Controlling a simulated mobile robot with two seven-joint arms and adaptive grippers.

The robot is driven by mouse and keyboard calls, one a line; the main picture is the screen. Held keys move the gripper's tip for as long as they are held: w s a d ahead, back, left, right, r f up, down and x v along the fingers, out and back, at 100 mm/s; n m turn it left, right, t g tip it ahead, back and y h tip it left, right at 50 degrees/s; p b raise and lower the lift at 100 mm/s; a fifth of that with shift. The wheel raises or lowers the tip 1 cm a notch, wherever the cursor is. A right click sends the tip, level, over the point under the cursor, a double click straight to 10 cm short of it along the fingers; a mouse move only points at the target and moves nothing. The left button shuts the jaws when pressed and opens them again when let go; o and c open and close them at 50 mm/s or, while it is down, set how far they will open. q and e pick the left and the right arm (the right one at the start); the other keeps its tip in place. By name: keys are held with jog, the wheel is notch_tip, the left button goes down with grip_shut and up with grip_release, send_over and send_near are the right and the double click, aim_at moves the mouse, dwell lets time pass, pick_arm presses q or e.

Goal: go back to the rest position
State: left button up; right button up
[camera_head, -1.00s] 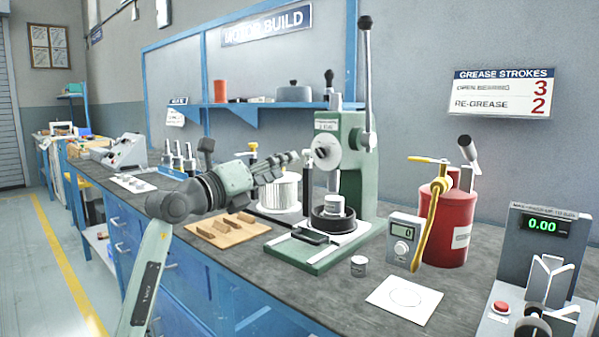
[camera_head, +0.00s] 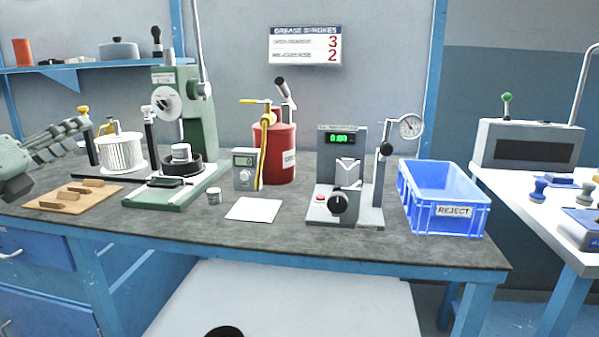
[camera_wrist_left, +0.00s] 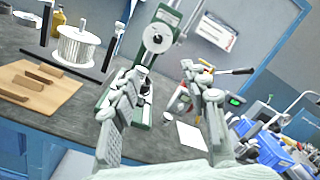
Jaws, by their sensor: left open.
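My left gripper (camera_head: 72,132) comes in at the left edge of the head view, raised over the bench and left of the white ribbed cylinder (camera_head: 121,152). Its fingers are spread and empty. In the left wrist view the open fingers (camera_wrist_left: 165,112) frame the green press base and grey bench top, with nothing between them. My right gripper is in neither view.
Wooden block board (camera_head: 75,198), green arbor press (camera_head: 196,115), red grease can (camera_head: 283,150), display fixture (camera_head: 342,205) and blue REJECT bin (camera_head: 440,203) stand along the bench (camera_head: 290,238). A white table (camera_head: 520,210) is at right. Bench front is mostly clear.

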pick_arm(q)
jog(key=d+f+n+t+h, duration=0.25)
jog(key=d+h, duration=0.25)
jog(key=d, duration=0.3)
jog(key=s+a+f+n+g+y, duration=0.1)
jog(key=a+f+n+g+y, duration=0.1)
jog(key=f+n+y, duration=0.5)
jog(key=s+a+f+n+g+y+p, duration=0.1)
jog(key=s+a+f+n+g+y, duration=0.15)
jog(key=f+n, duration=0.8)
jog(key=s+a+f+n+g+y, duration=0.1)
jog(key=a+f+n+g+y, duration=0.25)
jog(key=f, duration=0.95)
jog(key=s+d+f+n+g+h, duration=0.1)
jog(key=s+d+f+n+g, duration=0.2)
jog(key=f, duration=0.5)
jog(key=s+d+f+n+g+h, duration=0.1)
jog(key=s+d+f+g, duration=0.1)
jog(key=s+d+f, duration=0.45)
jog(key=s+d+f+g+h, duration=0.3)
jog(key=s+d+f+g, duration=0.2)
jog(key=s+f, duration=0.6)
jog(key=shift+s+d+f+p, duration=0.25)
jog(key=shift+s+d+p, duration=0.15)
jog(key=shift+d, duration=0.85)
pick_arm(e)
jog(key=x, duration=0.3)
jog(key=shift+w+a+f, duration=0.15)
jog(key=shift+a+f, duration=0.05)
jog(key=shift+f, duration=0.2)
